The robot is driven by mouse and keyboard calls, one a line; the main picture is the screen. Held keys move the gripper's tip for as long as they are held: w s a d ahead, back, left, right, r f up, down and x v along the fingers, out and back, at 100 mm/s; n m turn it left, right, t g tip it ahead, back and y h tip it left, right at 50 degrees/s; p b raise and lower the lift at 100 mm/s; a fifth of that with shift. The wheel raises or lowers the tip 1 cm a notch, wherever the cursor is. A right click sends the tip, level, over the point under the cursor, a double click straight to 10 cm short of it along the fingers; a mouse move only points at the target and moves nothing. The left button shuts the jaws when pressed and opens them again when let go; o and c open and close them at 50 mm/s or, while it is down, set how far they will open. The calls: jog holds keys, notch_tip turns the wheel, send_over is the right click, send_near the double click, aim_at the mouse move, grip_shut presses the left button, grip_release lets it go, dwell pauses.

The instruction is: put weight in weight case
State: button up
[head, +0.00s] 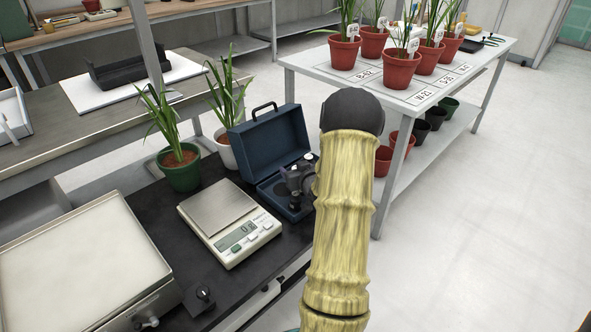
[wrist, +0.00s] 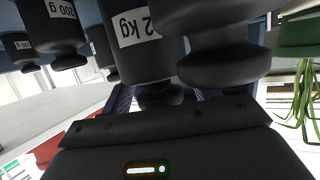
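The blue weight case (head: 268,142) stands open on the black bench top, its lid up at the back. A round recess (head: 281,188) shows in its base. Dark parts around my gripper (head: 298,176) are at the right of the case base, partly covered by my arm. The wrist view is upside down. It shows a black 2 kg weight (wrist: 140,40) close up, its knob near the dark gripper body, and another black weight (wrist: 215,40) beside it. Smaller weights, one marked 200 g (wrist: 60,12), are at the left.
A scale (head: 228,222) stands left of the case, a larger steel-topped scale (head: 85,265) farther left. A green pot (head: 180,167) and a white pot (head: 226,150) hold plants behind. A small dark knobbed object (head: 203,298) lies in front. A table (head: 400,95) with potted plants is at the right.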

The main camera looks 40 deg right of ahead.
jog(key=shift+r, duration=0.1)
jog(key=shift+s+r, duration=0.1)
jog(key=shift+s, duration=0.15)
jog(key=p+v, duration=0.3)
jog(key=v, duration=0.8)
jog(key=shift+s+a, duration=0.15)
jog(key=shift+s, duration=0.05)
jog(key=shift+w, duration=0.1)
